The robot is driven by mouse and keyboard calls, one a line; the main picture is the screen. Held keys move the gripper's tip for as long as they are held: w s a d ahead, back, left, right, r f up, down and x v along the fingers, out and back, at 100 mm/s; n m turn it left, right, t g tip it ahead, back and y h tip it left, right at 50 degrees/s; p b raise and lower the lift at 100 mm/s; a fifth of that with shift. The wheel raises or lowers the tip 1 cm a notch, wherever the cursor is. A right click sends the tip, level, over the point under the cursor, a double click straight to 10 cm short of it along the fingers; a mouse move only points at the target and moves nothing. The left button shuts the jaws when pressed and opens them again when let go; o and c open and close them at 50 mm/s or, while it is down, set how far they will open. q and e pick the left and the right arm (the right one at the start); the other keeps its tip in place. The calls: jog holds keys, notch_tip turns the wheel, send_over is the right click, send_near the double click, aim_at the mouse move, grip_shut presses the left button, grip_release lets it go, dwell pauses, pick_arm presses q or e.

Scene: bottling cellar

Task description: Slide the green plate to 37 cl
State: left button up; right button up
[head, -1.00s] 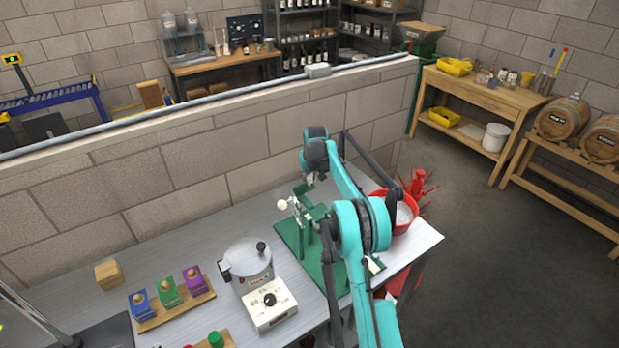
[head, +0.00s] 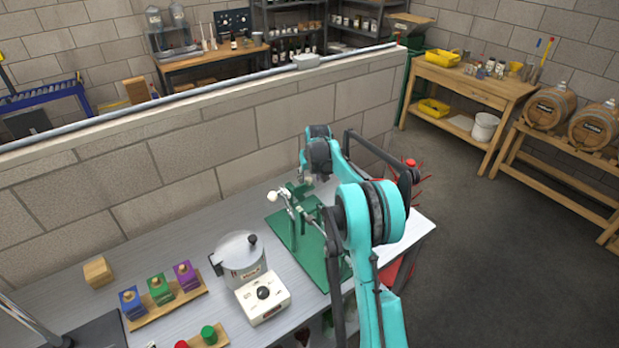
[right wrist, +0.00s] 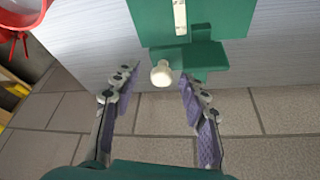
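A green stand with a flat green base (head: 283,229) is on the grey bench in the head view. Its cream knob (head: 272,196) sticks out to the left. In the right wrist view I see a green plate (right wrist: 225,18) with a white strip (right wrist: 180,16), a green block (right wrist: 205,56) and a cream knob (right wrist: 161,76). My right gripper (right wrist: 158,84) is open, its two fingers on either side of the cream knob, with gaps on both sides. In the head view my right arm partly covers the stand. Scale markings are too small to read. My left gripper is out of view.
Left of the stand are a grey pot (head: 240,257) with a white dial box (head: 264,300), a wooden rack (head: 140,323) of coloured blocks and a wooden cube (head: 98,271). A block wall (head: 200,140) runs behind the bench. A red bowl (right wrist: 22,14) shows in the wrist view.

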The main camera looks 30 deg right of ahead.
jog(key=shift+w, duration=0.1)
jog(key=shift+r, duration=0.3)
jog(key=v, duration=1.1)
jog(key=shift+s, duration=0.3)
jog(key=shift+r, duration=0.1)
jog(key=s+a+r+n+t, duration=0.1)
jog(key=s+a+r, duration=0.4)
jog(key=s+a, duration=0.65)
jog(key=s+a+f+n+t, duration=0.1)
jog(key=s+a, duration=0.2)
jog(key=s, duration=0.4)
jog(key=s+a+f, duration=0.1)
jog(key=s+a, duration=0.3)
jog(key=s, duration=0.3)
jog(key=s+a+f+t+y, duration=0.1)
jog(key=s+a+f, duration=0.2)
jog(key=s+f, duration=0.6)
notch_tip(320, 180, down, 6)
jog(key=s+b, duration=0.1)
jog(key=b, duration=0.8)
jog(key=shift+a+f+n, duration=0.2)
jog(key=shift+n, duration=0.2)
